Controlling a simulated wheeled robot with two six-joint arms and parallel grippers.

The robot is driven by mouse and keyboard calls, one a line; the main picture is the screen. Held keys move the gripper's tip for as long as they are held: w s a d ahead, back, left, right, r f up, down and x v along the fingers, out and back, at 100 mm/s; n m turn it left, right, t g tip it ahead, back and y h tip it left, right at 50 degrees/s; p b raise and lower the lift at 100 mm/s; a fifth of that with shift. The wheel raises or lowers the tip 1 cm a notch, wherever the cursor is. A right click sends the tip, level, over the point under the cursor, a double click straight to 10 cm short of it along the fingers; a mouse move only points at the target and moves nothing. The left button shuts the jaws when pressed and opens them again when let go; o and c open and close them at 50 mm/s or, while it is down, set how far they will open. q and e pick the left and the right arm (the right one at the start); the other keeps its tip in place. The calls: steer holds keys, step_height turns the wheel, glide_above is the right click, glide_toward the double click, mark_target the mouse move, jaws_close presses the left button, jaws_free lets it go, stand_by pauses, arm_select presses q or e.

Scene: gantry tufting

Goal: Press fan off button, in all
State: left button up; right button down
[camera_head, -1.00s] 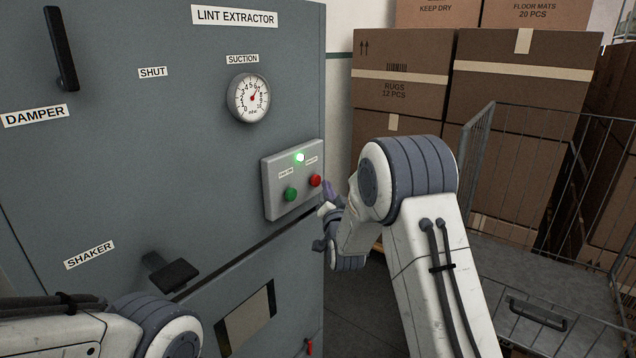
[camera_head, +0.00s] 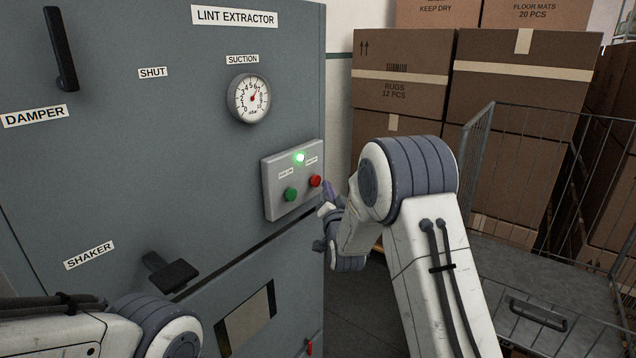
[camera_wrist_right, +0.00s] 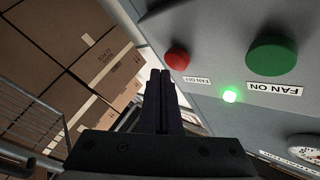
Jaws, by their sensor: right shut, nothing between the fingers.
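The red fan off button (camera_head: 315,181) sits on the right of a grey control box (camera_head: 273,203) on the lint extractor's front. The green fan on button (camera_head: 291,194) is to its left, and a green lamp (camera_head: 299,157) glows above them. My right gripper (camera_head: 326,189) is just right of the red button; its fingers show only partly. In the right wrist view the gripper (camera_wrist_right: 160,80) is shut and empty. Its tips are beside the red button (camera_wrist_right: 177,59), and I see no clear contact. My left arm shows at the lower left, but its gripper is out of view.
The lint extractor (camera_head: 130,200) carries a suction gauge (camera_head: 249,98), a damper handle (camera_head: 61,48) and a black shaker handle (camera_head: 172,273). Cardboard boxes (camera_head: 400,110) and a wire cage trolley (camera_head: 540,190) stand at the right, close to my right arm.

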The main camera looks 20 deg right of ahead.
steer(key=shift+w+a, duration=0.1)
stand_by(0.7)
steer(key=shift+w+a+b, duration=0.15)
steer(key=shift+w+b, duration=0.05)
steer(key=shift+b, duration=0.1)
steer(key=shift+w+a, duration=0.3)
steer(key=shift+w, duration=0.1)
stand_by(0.7)
steer(key=shift+s+b, duration=0.1)
steer(key=shift+b, duration=0.2)
steer(key=shift+s+d+b, duration=0.35)
steer(key=shift+s+d, duration=0.2)
steer(key=shift+s, duration=0.1)
steer(key=shift+s+d+b, duration=0.5)
steer(key=shift+s+d, duration=0.3)
steer(key=shift+s, duration=0.2)
steer(key=shift+s+d+b, duration=0.45)
steer(key=shift+s+d, duration=0.3)
steer(key=shift+s, duration=0.2)
